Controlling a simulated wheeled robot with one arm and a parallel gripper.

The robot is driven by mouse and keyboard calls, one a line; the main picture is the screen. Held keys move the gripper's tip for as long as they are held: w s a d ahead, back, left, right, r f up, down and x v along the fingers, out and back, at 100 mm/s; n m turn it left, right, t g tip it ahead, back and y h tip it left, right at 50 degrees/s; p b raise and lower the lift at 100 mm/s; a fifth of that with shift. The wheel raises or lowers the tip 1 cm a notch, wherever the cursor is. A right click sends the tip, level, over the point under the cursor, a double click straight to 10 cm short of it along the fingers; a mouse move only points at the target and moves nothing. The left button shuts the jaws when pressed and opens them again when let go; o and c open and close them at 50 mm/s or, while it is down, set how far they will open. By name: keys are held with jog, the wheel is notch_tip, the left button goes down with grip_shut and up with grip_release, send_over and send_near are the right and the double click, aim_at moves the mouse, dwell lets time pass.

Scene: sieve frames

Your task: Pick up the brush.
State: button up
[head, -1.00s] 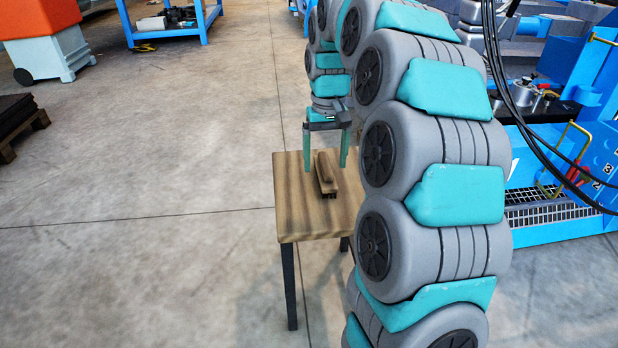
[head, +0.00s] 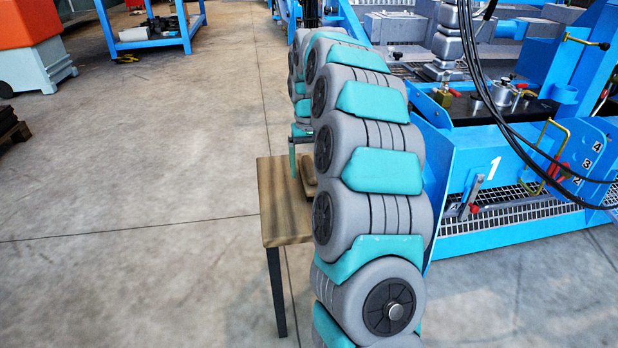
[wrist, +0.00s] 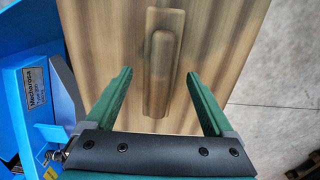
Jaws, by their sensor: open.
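The brush (wrist: 158,75) is wooden with a raised handle along its back. It lies on a small wooden table (head: 283,218). In the wrist view it lies lengthwise in the middle of the tabletop, and its near end reaches between my two fingers. My gripper (wrist: 158,95) is open, with one green finger on each side of the brush and a gap on both sides. In the head view my arm hides most of the brush (head: 308,182) and most of my gripper. How high the fingertips are above the tabletop I cannot tell.
A blue machine (head: 520,185) with cables and levers stands right of the table; its blue side also shows in the wrist view (wrist: 35,90). A blue bench (head: 150,38) and an orange and white cart (head: 35,50) stand far back. Floor left of the table is clear.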

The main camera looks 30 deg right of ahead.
notch_tip(320, 180, down, 3)
grip_shut()
dwell(0.8)
